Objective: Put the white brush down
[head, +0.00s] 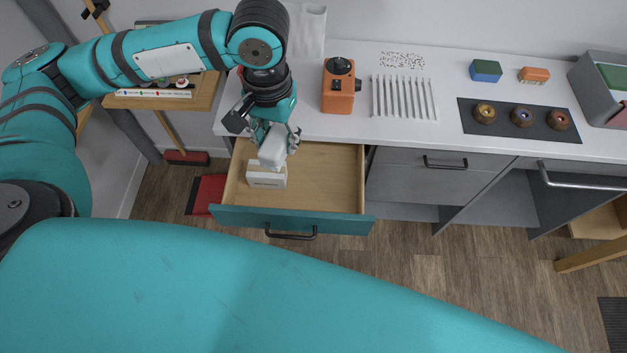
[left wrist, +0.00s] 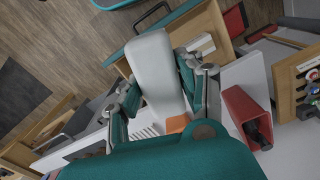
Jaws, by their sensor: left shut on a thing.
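My left gripper (head: 276,136) is shut on the white brush (head: 272,150), which hangs below the fingers over the left part of the open drawer (head: 330,180). In the left wrist view, the white brush (left wrist: 155,65) is a smooth pale block between the two fingers of the gripper (left wrist: 160,90). A small white box (head: 267,179) with dark print stands in the drawer just below the brush. I cannot tell whether the brush touches the box. My right gripper is not in view.
The drawer's middle and right are bare. On the counter (head: 420,125) stand an orange machine (head: 338,87), a row of white sticks (head: 403,97), a blue-green sponge (head: 485,71), an orange brush (head: 534,75) and a dark mat with bowls (head: 522,117). A wooden side table stands left.

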